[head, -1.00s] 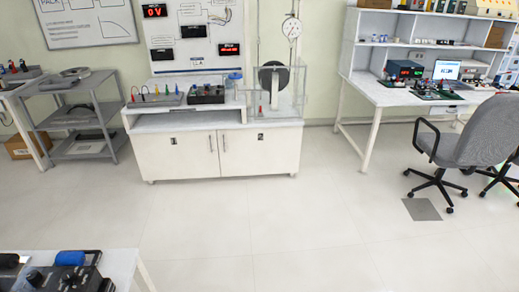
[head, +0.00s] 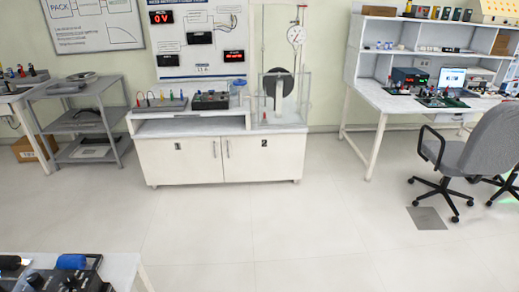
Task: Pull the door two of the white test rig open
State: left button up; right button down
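The white test rig (head: 218,133) stands against the back wall. Its cabinet has two doors side by side, both shut. Door two (head: 263,165) is the right one, marked with a 2, with a vertical handle (head: 228,149) near its left edge. Door one (head: 180,167) is the left one, marked with a 1, with its handle (head: 214,149) near its right edge. Neither of my grippers shows in the head view. The rig stands well away across the floor.
Open floor (head: 280,225) lies before the rig. A table (head: 110,265) with equipment fills the lower left corner. A grey shelf cart (head: 75,122) stands left of the rig. A workbench (head: 380,98) and a grey office chair (head: 470,155) stand to the right.

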aim_at(251, 157)
jog(key=i+j+z, duration=0.1)
jog(key=i, duration=1.4)
